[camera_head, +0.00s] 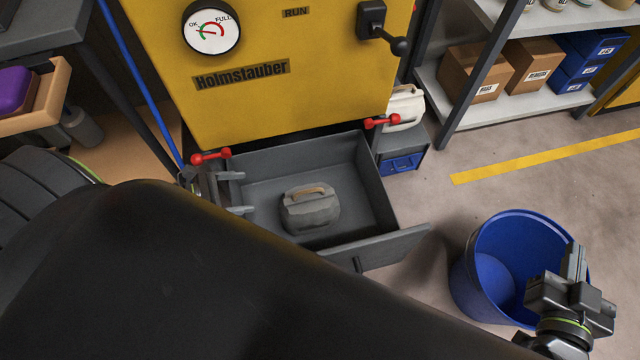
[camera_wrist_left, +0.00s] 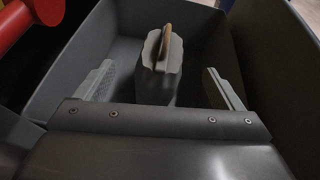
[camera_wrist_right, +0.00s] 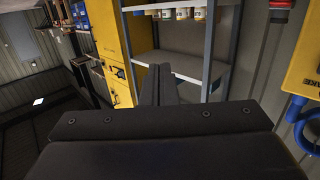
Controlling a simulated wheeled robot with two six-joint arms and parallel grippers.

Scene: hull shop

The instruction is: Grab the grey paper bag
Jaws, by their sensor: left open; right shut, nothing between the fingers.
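The grey paper bag (camera_head: 311,210) has a tan handle and sits upright in the open grey drawer (camera_head: 412,240) under the yellow machine. My left gripper (camera_head: 229,193) reaches into the drawer at its left side, with the bag to the right of it in the head view. In the left wrist view the gripper (camera_wrist_left: 165,88) is open, its fingers on either side of the bag (camera_wrist_left: 158,80) and apart from it. My right gripper (camera_head: 574,262) is over the blue bin at the right. In the right wrist view its fingers (camera_wrist_right: 158,85) are together and empty.
The yellow machine (camera_head: 270,110) stands behind the drawer, with red clamps (camera_head: 381,122) at the drawer's back corners. The blue bin (camera_head: 480,290) stands right of the drawer. A pale bag (camera_head: 404,108) sits on a grey and blue box (camera_head: 402,160).

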